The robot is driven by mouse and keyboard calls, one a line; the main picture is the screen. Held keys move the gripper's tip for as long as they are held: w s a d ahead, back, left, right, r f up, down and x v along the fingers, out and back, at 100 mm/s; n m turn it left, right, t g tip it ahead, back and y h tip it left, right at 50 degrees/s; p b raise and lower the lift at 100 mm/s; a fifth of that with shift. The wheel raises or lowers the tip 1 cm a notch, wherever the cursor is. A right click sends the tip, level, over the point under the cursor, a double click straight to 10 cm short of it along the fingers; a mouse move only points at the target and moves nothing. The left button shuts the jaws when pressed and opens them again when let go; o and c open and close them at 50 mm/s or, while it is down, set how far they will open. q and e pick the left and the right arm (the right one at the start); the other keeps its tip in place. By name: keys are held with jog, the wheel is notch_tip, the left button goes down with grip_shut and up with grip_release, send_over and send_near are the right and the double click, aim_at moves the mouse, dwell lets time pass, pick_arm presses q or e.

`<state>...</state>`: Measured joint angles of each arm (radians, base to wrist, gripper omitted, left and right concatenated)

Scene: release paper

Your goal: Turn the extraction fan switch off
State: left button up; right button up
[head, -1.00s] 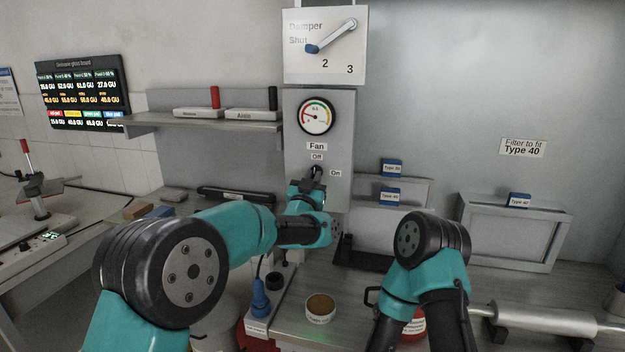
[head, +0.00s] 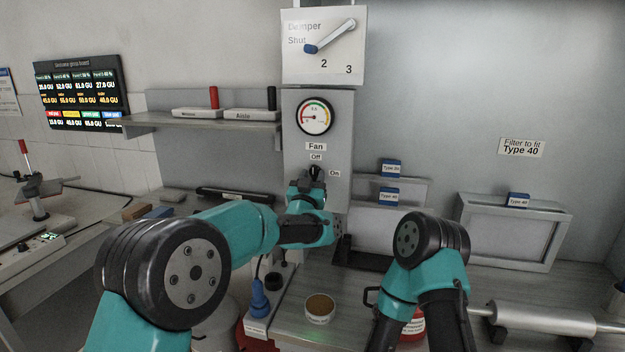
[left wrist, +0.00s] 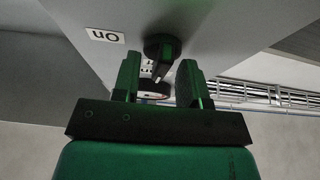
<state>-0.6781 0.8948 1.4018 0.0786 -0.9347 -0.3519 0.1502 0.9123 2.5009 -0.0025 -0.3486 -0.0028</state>
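The fan switch (head: 315,172) is a dark knob on the grey panel below the "Fan" label, with "Off" above it and "On" to its right. In the left wrist view the dark round knob (left wrist: 161,48) shows just beyond the fingertips. My left gripper (head: 308,186) is at the panel, right below the switch. In the left wrist view its two fingers (left wrist: 160,80) are apart, with the knob's pointer between or just ahead of them; I cannot tell whether they touch it. My right arm shows at the lower right, but its gripper is out of view.
A gauge (head: 315,116) and the damper plate (head: 324,45) are above the switch. A shelf (head: 205,124) is at the left. A round tub (head: 320,308) and a blue plug-like item (head: 260,300) stand below on the bench.

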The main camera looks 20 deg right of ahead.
pick_arm(q)
jog(key=shift+f, duration=0.1)
jog(key=v, duration=1.7)
jog(key=shift+s, duration=0.2)
jog(key=shift+a, duration=0.1)
